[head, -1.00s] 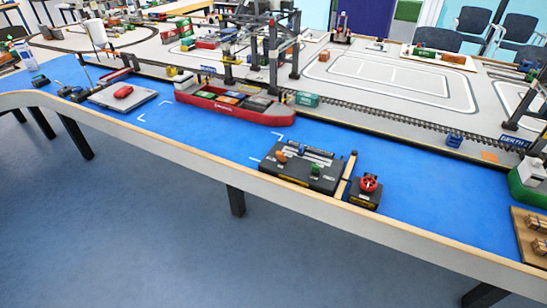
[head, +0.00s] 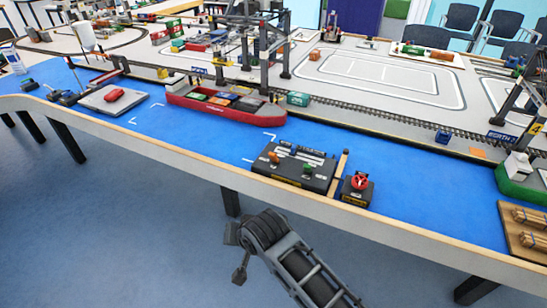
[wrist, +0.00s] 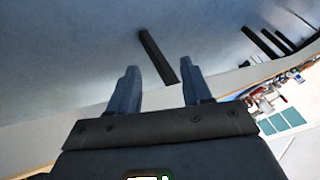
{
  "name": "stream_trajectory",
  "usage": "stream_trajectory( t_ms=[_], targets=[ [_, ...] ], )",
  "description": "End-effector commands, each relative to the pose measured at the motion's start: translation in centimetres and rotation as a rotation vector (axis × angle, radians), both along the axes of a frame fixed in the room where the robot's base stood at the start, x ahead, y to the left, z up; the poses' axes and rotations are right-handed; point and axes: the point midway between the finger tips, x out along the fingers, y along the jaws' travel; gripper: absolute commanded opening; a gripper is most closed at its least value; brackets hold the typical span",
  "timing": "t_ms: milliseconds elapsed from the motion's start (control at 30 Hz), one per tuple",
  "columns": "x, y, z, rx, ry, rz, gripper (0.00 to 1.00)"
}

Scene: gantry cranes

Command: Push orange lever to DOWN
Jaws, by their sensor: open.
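The orange lever (head: 273,158) is a small orange knob at the left of a dark control box (head: 288,177) near the table's front edge in the head view. A blue lever (head: 293,149) and a green lever (head: 308,168) are on the same box. The lever's exact position is too small to tell. In the wrist view my gripper (wrist: 160,80) is open and empty, with two apart fingers over the floor. In the head view my arm is low in front of the table, below the box, and my gripper is apart from the lever.
A red ship model (head: 225,105) is behind. The table's front edge (head: 410,221) lies between my arm and the box.

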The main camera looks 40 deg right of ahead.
Motion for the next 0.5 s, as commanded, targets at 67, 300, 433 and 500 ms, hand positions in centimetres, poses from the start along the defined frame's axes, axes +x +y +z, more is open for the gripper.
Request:
stream_trajectory(
  t_ms=[67,300,433,500],
  targets=[
    [2.8,-2.6,1.3,-0.010,0.045,-0.050,0.49],
    [7.9,-11.0,5.8,-0.055,0.206,-0.241,0.49],
    [9.3,-15.6,9.0,-0.089,0.280,-0.357,0.49],
    [9.7,-17.6,10.4,-0.106,0.312,-0.412,0.49]
  ],
)
